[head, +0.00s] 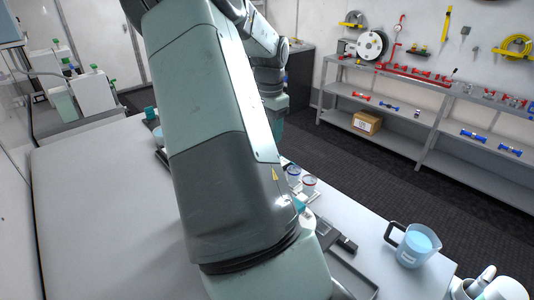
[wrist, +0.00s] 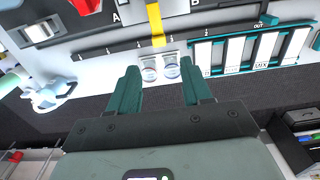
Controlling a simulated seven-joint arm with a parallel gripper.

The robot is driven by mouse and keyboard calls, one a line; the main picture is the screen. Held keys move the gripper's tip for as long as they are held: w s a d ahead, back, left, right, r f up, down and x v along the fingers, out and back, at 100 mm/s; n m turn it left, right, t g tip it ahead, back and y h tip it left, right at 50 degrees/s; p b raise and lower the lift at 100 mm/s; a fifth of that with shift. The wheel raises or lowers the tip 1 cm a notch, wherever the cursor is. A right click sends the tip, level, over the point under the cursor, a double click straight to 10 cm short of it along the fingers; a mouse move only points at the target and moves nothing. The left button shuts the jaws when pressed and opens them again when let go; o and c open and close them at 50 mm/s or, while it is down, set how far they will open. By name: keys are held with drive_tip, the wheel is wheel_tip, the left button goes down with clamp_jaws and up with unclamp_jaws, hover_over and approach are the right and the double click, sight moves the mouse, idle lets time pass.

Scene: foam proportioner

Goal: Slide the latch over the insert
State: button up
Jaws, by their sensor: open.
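My gripper (wrist: 160,68) shows in the wrist view as two teal fingers, spread apart with nothing between them. Beyond the fingertips is a pale panel or unit with letters A and B. A yellow strip (wrist: 155,24) runs between the letters and crosses a dark rail (wrist: 110,45); it may be the latch, but I cannot tell for sure. I cannot make out the insert.
Two small round clear containers (wrist: 160,73) lie beyond the fingertips. White slotted panels with teal edges (wrist: 240,48) are at right. In the head view, a jug of blue liquid (head: 413,245) stands at the right edge. The worktop's left side (head: 100,210) is clear.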

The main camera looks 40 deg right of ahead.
wheel_tip(320, 180, down, 8)
drive_tip(key=shift+f, duration=0.25)
clamp_jaws()
idle(0.3)
